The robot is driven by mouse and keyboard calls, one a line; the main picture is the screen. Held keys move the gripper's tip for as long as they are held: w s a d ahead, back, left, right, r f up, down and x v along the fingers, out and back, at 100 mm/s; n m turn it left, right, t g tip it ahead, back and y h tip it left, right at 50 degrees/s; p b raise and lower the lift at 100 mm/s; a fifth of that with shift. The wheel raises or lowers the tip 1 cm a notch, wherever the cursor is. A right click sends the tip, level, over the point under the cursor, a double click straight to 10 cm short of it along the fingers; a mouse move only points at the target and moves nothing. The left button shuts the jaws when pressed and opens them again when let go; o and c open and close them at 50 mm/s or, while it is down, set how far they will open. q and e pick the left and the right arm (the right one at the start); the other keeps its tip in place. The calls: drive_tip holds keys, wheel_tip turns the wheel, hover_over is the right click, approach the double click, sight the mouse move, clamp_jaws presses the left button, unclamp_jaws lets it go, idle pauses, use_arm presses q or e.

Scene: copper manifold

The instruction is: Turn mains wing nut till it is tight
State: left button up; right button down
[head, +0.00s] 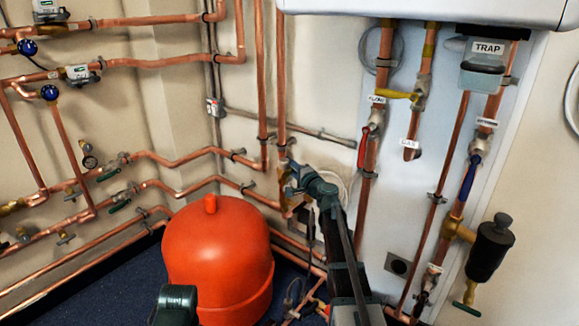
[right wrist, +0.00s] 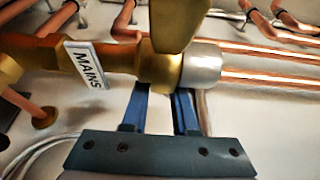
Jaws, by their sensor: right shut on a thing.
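The mains wing nut (right wrist: 178,25) is brass, with a wing standing up in the right wrist view, on a brass and copper pipe. A white tag reading MAINS (right wrist: 86,66) is on the pipe to its left. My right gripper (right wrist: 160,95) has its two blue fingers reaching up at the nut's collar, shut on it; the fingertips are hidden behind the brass. In the head view my right gripper (head: 294,180) is at the copper pipe behind the red vessel, and the nut is too small and covered to make out. My left gripper's jaws do not show.
A red expansion vessel (head: 218,258) stands left of my right arm. A white boiler (head: 430,10) hangs above several copper pipes with valves and a black fitting (head: 489,248) at right. More pipes with valves run along the left wall.

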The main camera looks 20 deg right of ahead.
drive_tip(key=shift+s, duration=0.1)
drive_tip(key=shift+s+m+g+h, duration=0.85)
drive_tip(key=shift+m+g+h, duration=1.15)
drive_tip(key=shift+m+h, duration=0.95)
drive_tip(key=shift+s+m+g+h, duration=0.85)
drive_tip(key=shift+m+g+h, duration=1.3)
drive_tip(key=shift+h, duration=1.45)
drive_tip(key=shift+s+m+g+h, duration=0.85)
drive_tip(key=shift+m+g+h, duration=1)
drive_tip(key=shift+m+h, duration=1.2)
drive_tip(key=shift+s+g+h, duration=0.1)
drive_tip(key=shift+g+h, duration=0.2)
drive_tip(key=c, duration=0.7)
unclamp_jaws()
drive_tip(key=shift+a, duration=0.1)
drive_tip(key=v, duration=1.3)
drive_tip(key=shift+s+a, duration=0.1)
drive_tip(key=shift+a, duration=0.2)
